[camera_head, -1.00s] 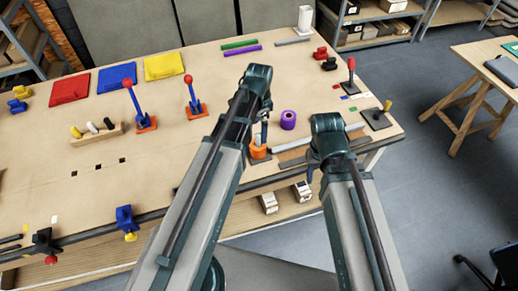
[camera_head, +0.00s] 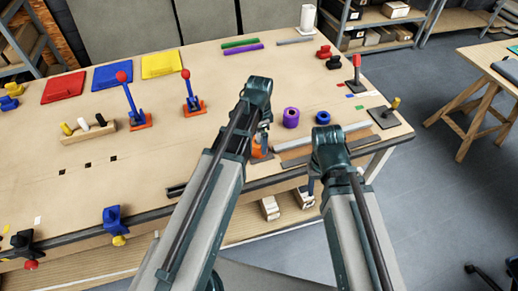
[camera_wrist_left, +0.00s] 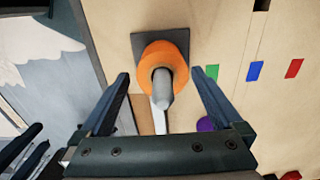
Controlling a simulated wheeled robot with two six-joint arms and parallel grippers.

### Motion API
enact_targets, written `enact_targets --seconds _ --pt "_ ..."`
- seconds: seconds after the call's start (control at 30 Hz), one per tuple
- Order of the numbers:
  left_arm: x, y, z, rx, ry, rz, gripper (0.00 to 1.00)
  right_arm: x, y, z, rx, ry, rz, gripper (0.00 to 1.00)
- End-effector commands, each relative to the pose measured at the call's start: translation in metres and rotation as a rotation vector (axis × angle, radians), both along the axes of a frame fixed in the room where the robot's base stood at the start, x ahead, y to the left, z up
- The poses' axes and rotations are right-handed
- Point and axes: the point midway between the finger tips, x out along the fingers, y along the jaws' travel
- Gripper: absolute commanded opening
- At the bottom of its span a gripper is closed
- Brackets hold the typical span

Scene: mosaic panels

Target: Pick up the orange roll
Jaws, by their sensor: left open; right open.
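The orange roll (camera_head: 257,153) sits near the front edge of the workbench, partly hidden by my left gripper (camera_head: 264,139) in the head view. In the left wrist view, the orange roll (camera_wrist_left: 163,47) sits around a grey post on a dark square plate (camera_wrist_left: 177,38). My left gripper (camera_wrist_left: 160,77) is open there, its two fingers on either side of and just short of the roll, with no contact visible. My right gripper (camera_head: 312,187) is low near the bench's front edge, mostly hidden by its own arm; nothing is seen in it.
A purple roll (camera_head: 291,117) and a blue roll (camera_head: 323,118) stand behind and right of the orange one. The bench's left middle is mostly clear.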

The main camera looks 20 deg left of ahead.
Motion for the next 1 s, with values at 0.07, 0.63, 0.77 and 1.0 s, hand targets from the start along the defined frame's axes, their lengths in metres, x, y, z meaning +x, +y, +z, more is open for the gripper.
enact_targets --seconds 0.07,0.63,0.77,1.0 --pt "0.001 0.002 -0.017 0.0 0.0 0.0 1.0 0.0 0.0 -0.017 0.0 0.0 0.0 0.5" --pt "0.002 0.003 -0.038 0.0 0.0 0.0 0.87 0.0 0.0 -0.038 0.0 0.0 -0.001 0.5" --pt "0.002 0.002 -0.038 0.0 0.0 0.0 0.64 0.0 0.0 -0.038 0.0 0.0 -0.001 0.5" --pt "0.002 0.003 -0.038 0.0 0.0 0.0 0.21 0.0 0.0 -0.038 0.0 0.0 -0.001 0.5"
